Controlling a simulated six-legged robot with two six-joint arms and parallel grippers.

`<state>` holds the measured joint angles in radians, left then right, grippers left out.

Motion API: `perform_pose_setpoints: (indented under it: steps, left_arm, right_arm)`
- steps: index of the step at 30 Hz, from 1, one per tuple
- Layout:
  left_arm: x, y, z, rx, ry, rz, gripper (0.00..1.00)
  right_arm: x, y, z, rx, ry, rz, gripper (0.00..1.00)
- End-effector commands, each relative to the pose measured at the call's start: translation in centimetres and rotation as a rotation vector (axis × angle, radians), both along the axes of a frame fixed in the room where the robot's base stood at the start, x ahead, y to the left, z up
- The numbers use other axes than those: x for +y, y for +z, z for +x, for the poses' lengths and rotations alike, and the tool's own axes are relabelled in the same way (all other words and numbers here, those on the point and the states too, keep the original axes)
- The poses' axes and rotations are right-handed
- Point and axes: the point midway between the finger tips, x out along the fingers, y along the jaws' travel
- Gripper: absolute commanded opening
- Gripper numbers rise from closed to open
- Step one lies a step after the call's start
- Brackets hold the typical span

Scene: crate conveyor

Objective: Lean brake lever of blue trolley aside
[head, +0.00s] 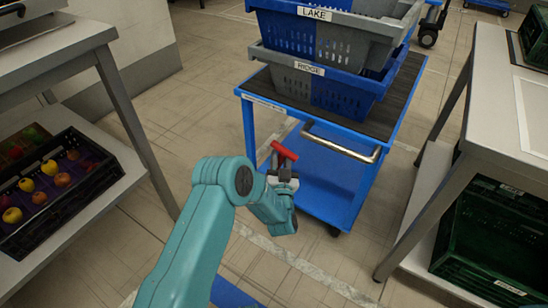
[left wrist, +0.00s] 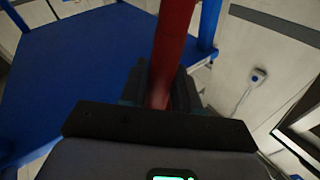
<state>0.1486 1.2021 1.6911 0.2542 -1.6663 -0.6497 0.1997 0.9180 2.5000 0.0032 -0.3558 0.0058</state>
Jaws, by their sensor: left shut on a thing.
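The blue trolley (head: 318,185) stands ahead with a metal push handle across its near side. Its red brake lever (head: 284,151) shows at the trolley's near left side, its top tilted in the head view. My left gripper (head: 283,177) is at the lever, below its red end. In the left wrist view the red lever (left wrist: 172,45) runs between the dark fingers of my left gripper (left wrist: 158,90), which is shut on it. The trolley's blue lower deck (left wrist: 75,75) fills the left of that view. My right gripper is not in view.
Stacked crates labelled LAKE (head: 314,13) and RIDGE (head: 309,68) sit on the trolley top. A grey table (head: 500,110) with a green crate (head: 490,240) below stands right. A left table (head: 50,55) has a black fruit crate (head: 75,205) below. Tiled floor is open between.

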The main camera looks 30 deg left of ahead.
Motion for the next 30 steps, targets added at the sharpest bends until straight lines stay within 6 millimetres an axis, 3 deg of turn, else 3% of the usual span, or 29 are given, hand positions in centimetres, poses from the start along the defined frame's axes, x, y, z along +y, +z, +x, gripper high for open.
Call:
perform_pose_setpoints:
  steps: [5, 6, 7, 8, 30]
  left_arm:
    - [-0.89, -0.45, 0.00, 0.015, -0.023, 0.000, 0.00]
    - [-0.94, -0.47, 0.01, 0.016, -0.024, 0.000, 0.38]
    - [-0.94, -0.48, 0.01, 0.016, -0.024, 0.000, 0.47]
    - [-0.91, -0.47, 0.02, 0.016, -0.024, 0.000, 0.49]
    - [-0.32, -0.64, 0.17, 0.009, -0.014, -0.001, 0.49]
  right_arm:
    - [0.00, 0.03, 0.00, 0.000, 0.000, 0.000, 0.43]
    - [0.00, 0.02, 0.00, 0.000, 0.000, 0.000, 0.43]
    - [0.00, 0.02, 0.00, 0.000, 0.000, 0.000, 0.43]
    - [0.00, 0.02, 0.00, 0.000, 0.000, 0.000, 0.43]
    - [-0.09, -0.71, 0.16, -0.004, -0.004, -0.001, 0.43]
